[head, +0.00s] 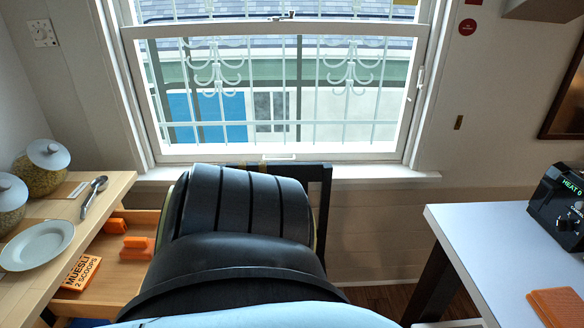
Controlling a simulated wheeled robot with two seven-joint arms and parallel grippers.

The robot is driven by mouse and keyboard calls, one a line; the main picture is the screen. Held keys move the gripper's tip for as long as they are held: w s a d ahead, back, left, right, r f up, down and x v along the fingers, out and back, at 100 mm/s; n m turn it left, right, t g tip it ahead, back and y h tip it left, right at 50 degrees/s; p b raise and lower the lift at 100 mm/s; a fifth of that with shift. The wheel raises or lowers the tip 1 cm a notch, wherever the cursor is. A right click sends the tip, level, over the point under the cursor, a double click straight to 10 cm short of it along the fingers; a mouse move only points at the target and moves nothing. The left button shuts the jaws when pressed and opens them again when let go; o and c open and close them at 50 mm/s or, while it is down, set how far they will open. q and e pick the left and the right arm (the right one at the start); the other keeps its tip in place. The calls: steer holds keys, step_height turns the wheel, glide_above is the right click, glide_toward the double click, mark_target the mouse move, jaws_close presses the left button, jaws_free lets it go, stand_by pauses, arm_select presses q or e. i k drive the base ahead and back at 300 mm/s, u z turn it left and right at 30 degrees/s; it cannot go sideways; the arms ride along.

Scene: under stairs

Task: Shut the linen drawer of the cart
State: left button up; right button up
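A light wooden cart or counter (120,187) stands at the left. A wooden drawer or tray with an orange-brown bottom (110,288) shows beyond its right edge, apparently pulled out. Orange blocks (137,248) lie in it. I cannot tell whether this is the linen drawer; no linen is clearly visible. A sliver of blue (88,322) shows below it at the bottom edge. A large black rounded shape, likely part of my arm, hides the drawer's right side. Neither of my grippers is in view.
On the wooden top are a plate (38,245), a spoon (94,196) and lidded jars (42,168). A dark chair-like frame (320,195) stands below the window. A white table (500,245) with a black appliance (560,205) is at right.

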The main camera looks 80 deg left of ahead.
mark_target(118, 281)
steer(key=u, duration=3)
steer(key=i, duration=0.15)
steer(key=u, duration=0.7)
steer(key=k, duration=0.4)
steer(key=u, duration=0.65)
steer(key=i, duration=0.3)
steer(key=z, duration=0.1)
